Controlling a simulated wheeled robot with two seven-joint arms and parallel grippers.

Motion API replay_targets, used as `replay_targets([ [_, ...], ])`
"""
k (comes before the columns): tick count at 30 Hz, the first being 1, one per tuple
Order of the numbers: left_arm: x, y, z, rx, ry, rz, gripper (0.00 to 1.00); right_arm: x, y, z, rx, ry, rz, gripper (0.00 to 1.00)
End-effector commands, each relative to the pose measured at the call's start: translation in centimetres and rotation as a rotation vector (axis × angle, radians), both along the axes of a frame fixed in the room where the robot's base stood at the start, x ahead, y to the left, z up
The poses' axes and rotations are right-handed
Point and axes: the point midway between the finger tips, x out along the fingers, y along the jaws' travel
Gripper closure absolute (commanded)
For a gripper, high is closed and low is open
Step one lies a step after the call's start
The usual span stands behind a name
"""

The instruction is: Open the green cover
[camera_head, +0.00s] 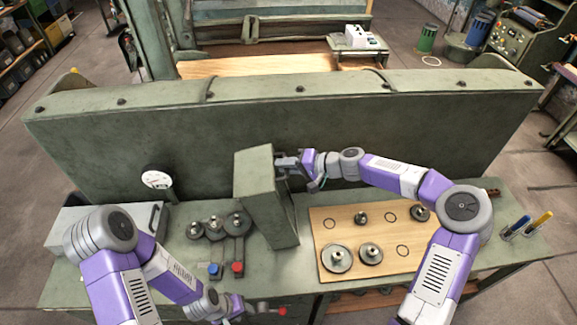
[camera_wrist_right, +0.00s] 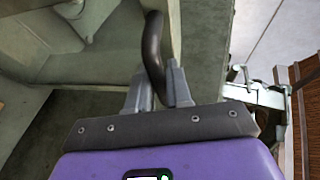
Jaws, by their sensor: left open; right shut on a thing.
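The green cover (camera_head: 262,190) is a box-like metal piece standing upright near the middle of the bench in the head view. It stands open to the right of several grey gears (camera_head: 215,228), which are exposed. My right gripper (camera_head: 287,163) is at the cover's upper right side. In the right wrist view its fingers (camera_wrist_right: 158,88) are shut on a dark curved handle (camera_wrist_right: 153,45). My left gripper (camera_head: 262,308) is low at the bench's front edge, open, its fingers small and partly unclear beside a red knob (camera_head: 283,311).
A wooden board (camera_head: 321,218) with several gears and drawn circles lies to the right. A blue button (camera_head: 214,269) and a red button (camera_head: 237,268) sit in front of the exposed gears. A round white gauge (camera_head: 156,180) stands behind left. A long green wall (camera_head: 400,125) closes the back.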

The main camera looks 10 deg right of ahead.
Motion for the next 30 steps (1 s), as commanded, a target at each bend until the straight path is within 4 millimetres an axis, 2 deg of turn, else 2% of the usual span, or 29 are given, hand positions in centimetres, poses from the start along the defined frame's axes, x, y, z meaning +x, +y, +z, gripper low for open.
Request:
replay_targets([
  [1,0.0,0.0,0.0,0.000,0.000,0.000,0.57,0.3,-0.2,0.1,0.000,-0.004,-0.010,0.76],
  [4,0.0,0.0,0.0,0.000,0.000,0.000,0.57,0.3,-0.2,0.2,0.000,-0.004,-0.009,0.61],
  [5,0.0,0.0,0.0,0.000,0.000,0.000,0.57,0.3,-0.2,0.1,0.000,-0.004,-0.009,0.60],
  [14,0.0,0.0,-0.1,0.000,0.000,0.000,0.57,0.0,-0.4,0.2,0.000,-0.004,-0.005,0.60],
  [24,0.0,0.0,-1.2,0.000,0.000,0.000,0.57,-2.1,-4.7,2.3,0.000,-0.009,-0.009,0.60],
  [30,0.0,0.0,-1.4,0.000,0.000,0.000,0.57,-2.9,-6.2,3.3,0.003,-0.009,-0.007,0.60],
])
